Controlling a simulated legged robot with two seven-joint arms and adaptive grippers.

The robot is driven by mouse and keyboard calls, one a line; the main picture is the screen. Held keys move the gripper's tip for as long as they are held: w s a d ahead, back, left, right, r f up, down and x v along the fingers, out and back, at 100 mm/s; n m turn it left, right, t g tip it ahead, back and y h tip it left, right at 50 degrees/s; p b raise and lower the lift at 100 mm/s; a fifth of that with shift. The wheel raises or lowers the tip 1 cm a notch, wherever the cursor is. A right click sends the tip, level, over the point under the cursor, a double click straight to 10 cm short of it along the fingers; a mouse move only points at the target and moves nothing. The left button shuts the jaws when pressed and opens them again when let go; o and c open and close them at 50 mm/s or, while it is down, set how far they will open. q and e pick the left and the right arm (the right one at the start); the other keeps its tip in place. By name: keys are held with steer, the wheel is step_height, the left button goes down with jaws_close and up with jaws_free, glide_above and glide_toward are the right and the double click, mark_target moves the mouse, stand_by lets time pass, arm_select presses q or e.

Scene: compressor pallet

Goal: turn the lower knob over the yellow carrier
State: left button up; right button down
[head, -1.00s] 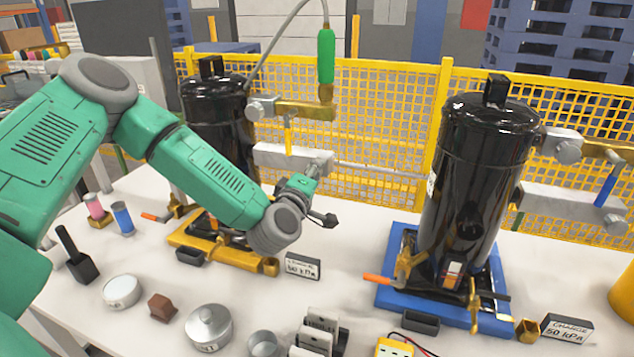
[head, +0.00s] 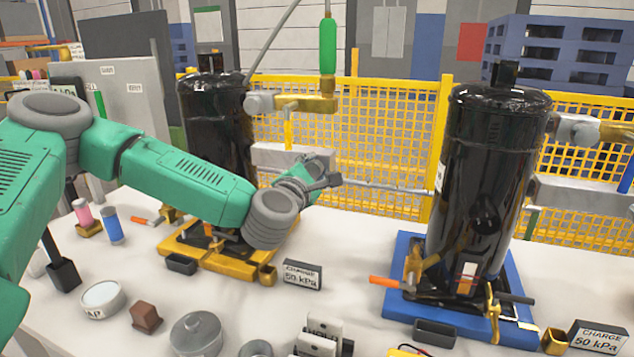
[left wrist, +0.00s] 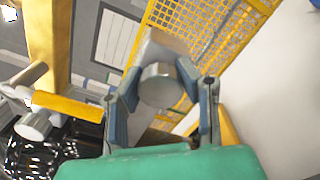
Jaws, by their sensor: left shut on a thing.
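The yellow carrier (head: 185,252) stands on the white table left of centre, with a black cylinder (head: 218,118) upright on it. Over it are a brass fitting with an upper grey knob (head: 259,104) and, below, a grey block (head: 272,157). My left gripper (head: 325,172) is at the right end of this block and covers the lower knob in the head view. In the left wrist view, the round grey lower knob (left wrist: 158,85) lies between the two fingers, which are shut on it. My right gripper is not in view.
A blue carrier (head: 460,316) with a second black cylinder (head: 490,185) stands to the right. A yellow mesh fence (head: 385,140) runs behind. Cups, a brown block (head: 146,317) and sign blocks (head: 302,274) stand along the front. Some bare table lies between the carriers.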

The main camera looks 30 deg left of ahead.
arm_select(q)
steer(key=n+b, duration=0.1)
steer(key=f+n+b, duration=0.1)
steer(key=n+b, duration=0.2)
steer(key=shift+s+f+n, duration=0.15)
steer(key=shift+f+n, duration=0.1)
steer(key=shift+n, duration=0.05)
steer(key=n+b, duration=0.2)
steer(key=b, duration=0.1)
steer(key=shift+r+n, duration=0.2)
steer(key=shift+n, duration=0.2)
steer(key=shift+r+n, duration=0.15)
steer(key=shift+n, duration=0.15)
steer(key=o, duration=1.2)
steer(key=shift+a+r, duration=0.1)
steer(key=shift+r, duration=0.05)
steer(key=shift+r, duration=0.1)
